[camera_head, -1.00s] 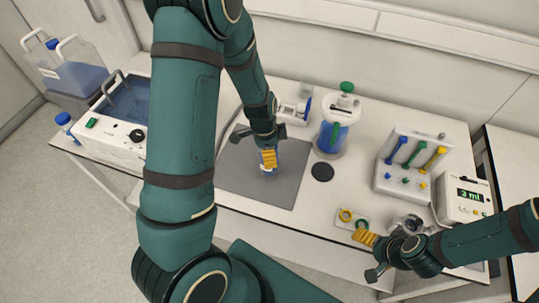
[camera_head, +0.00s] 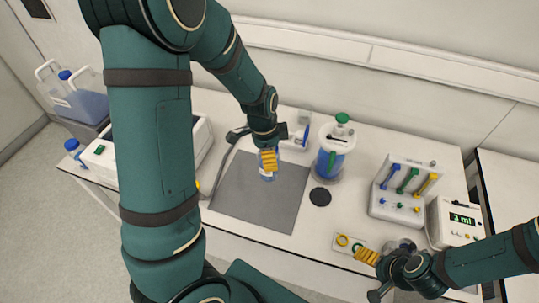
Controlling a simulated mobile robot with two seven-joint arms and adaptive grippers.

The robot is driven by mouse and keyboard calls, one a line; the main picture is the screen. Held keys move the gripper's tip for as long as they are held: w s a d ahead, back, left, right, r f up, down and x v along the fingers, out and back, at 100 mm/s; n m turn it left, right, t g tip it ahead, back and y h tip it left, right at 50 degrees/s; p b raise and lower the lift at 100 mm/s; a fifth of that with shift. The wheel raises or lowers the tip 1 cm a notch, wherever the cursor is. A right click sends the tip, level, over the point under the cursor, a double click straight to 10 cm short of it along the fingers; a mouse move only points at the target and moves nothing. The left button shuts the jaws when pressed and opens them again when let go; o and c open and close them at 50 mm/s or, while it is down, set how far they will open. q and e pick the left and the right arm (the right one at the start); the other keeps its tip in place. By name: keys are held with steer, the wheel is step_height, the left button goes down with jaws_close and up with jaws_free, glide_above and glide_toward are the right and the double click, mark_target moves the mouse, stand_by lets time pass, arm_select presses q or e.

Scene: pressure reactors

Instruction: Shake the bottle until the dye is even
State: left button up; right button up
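The bottle (camera_head: 267,176) is small and clear, with bluish content visible low in it. It appears upright over the back part of the grey mat (camera_head: 250,205). My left gripper (camera_head: 269,160) has its yellow fingers around the bottle and appears shut on it. The fingers and wrist hide the bottle's upper part, so I cannot tell how even the dye is. Whether the bottle touches the mat or hangs just above it is unclear. My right gripper (camera_head: 367,256) is at the front right, beside the small plate with rings, its finger gap not visible.
A blue-filled vessel with a green cap (camera_head: 333,155) and a black disc (camera_head: 320,197) stand right of the mat. Farther right are a valve block (camera_head: 400,190) and a "3 ml" display unit (camera_head: 458,222). A water bath (camera_head: 103,160) and jugs (camera_head: 83,97) are left.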

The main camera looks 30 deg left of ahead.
arm_select(q)
steer(key=shift+r+p, duration=0.35)
steer(key=shift+r, duration=0.45)
